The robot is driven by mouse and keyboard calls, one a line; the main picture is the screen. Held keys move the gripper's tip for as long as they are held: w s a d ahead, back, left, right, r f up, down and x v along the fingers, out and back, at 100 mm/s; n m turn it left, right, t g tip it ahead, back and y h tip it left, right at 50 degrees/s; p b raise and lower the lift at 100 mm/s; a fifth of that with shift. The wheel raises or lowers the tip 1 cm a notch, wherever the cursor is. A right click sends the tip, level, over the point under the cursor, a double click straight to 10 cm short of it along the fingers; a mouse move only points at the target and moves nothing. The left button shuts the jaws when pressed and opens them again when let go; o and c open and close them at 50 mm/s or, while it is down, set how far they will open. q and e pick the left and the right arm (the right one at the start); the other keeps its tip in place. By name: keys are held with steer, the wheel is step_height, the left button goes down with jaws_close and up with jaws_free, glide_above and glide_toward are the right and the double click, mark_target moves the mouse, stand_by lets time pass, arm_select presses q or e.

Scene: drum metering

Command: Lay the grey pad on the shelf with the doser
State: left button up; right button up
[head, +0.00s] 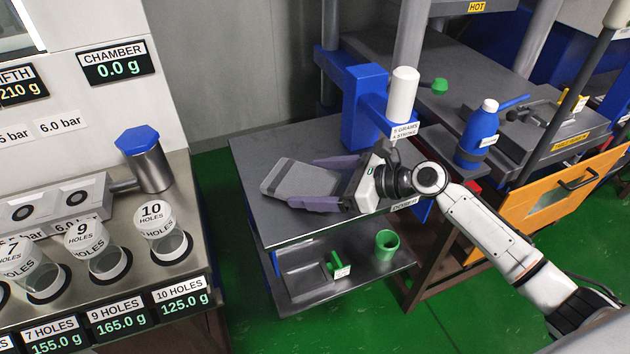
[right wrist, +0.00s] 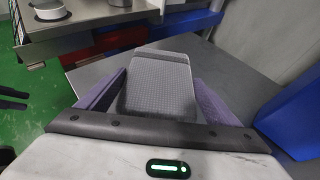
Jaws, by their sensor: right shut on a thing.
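The grey pad (head: 289,179) is a flat, textured slab with a narrower end strip. My right gripper (head: 304,182) is shut on it, with one purple finger along each side; the right wrist view also shows the pad (right wrist: 159,88) between the fingers. The pad is over the dark grey upper shelf (head: 270,151), near its left part. I cannot tell whether it touches the surface. The doser (head: 363,110), a blue stand with a white cylinder (head: 402,92), stands at the shelf's back right, behind my gripper. My left gripper is not in view.
The lower shelf holds a grey tray (head: 303,277), a small green item (head: 337,262) and a green cup (head: 386,245). A blue bottle (head: 479,133) stands to the right. A counter with labelled hole cups (head: 162,235) is at left. The upper shelf's back left is clear.

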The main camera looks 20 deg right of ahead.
steer(key=shift+f, duration=0.1)
steer(key=o, duration=1)
steer(key=shift+s+d, duration=0.1)
steer(key=shift+d, duration=0.05)
steer(key=v, duration=1.1)
steer(key=shift+s+d+r, duration=0.25)
